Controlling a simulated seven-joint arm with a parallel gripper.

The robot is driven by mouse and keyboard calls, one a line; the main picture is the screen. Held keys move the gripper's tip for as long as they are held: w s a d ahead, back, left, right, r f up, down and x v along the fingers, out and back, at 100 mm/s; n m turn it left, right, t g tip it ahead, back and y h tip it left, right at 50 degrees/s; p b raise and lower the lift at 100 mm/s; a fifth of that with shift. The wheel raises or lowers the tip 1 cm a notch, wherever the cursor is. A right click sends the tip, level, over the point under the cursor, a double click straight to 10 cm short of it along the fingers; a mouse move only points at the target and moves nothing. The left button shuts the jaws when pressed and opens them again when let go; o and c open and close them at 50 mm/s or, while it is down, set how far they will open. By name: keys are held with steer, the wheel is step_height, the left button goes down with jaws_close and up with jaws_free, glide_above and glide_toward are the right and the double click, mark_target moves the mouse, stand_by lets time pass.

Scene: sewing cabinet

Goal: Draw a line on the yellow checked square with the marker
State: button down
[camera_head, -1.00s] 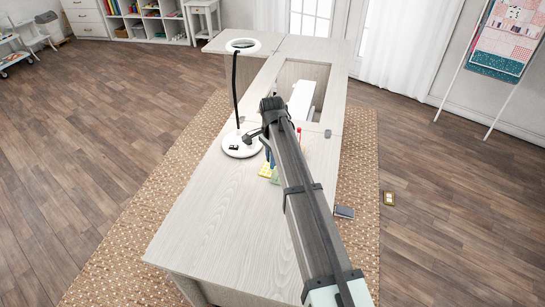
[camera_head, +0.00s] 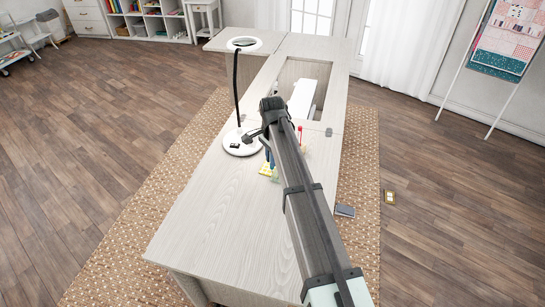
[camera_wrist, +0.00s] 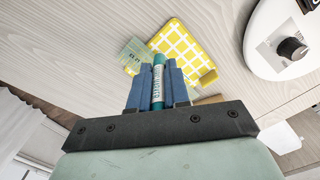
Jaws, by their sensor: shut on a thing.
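My gripper (camera_wrist: 158,85) is shut on a teal marker (camera_wrist: 158,82), which stands between the blue fingers in the wrist view. The yellow checked square (camera_wrist: 184,48) lies on the wooden table just beyond the fingertips. The marker's end overlaps the square's lower left part in the wrist view; I cannot tell whether it touches. In the head view, my arm hides most of the square, and only a small yellow part (camera_head: 266,169) shows left of the arm. The gripper's blue fingers (camera_head: 269,155) are barely visible there.
A lamp with a round white base (camera_head: 241,142) stands left of my gripper. A pale green, see-through item (camera_wrist: 135,53) lies beside the square. The cabinet top (camera_head: 215,220) is clear toward the front. An opening with a white machine (camera_head: 302,98) is behind.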

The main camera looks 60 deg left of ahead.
steer(key=shift+r, duration=0.25)
stand_by(0.5)
steer(key=shift+f, duration=0.25)
stand_by(1.2)
steer(key=shift+w+a, duration=0.9)
steer(key=shift+w, duration=0.15)
steer(key=shift+w+a, duration=0.85)
steer(key=shift+w, duration=0.2)
stand_by(3.7)
